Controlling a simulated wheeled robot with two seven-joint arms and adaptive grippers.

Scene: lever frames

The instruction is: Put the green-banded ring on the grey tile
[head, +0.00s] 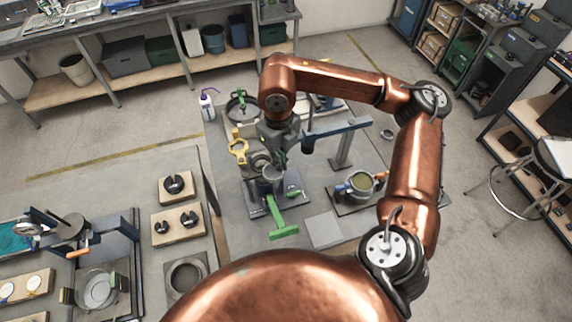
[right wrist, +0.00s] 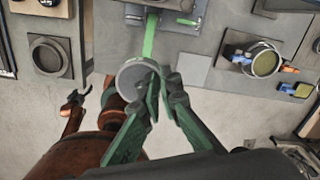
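My right gripper (head: 279,158) points down over the middle of the table. In the right wrist view its green fingers (right wrist: 163,80) come together at the rim of a grey round piece (right wrist: 136,76). This piece also shows below the gripper in the head view (head: 269,181). It seems held above the table by its rim. No green band is clear on it, so I cannot tell whether it is the green-banded ring. The grey tile (head: 323,229) lies flat and bare to the right of a green lever (head: 284,226). My left gripper (right wrist: 74,100) shows small at the left.
A round pot with a yellow-green inside (head: 361,183) stands on a dark base right of the tile. A blue-grey beam on a post (head: 342,150) rises close to the right gripper. A yellow part (head: 239,150) and a purple-capped bottle (head: 207,106) stand farther back.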

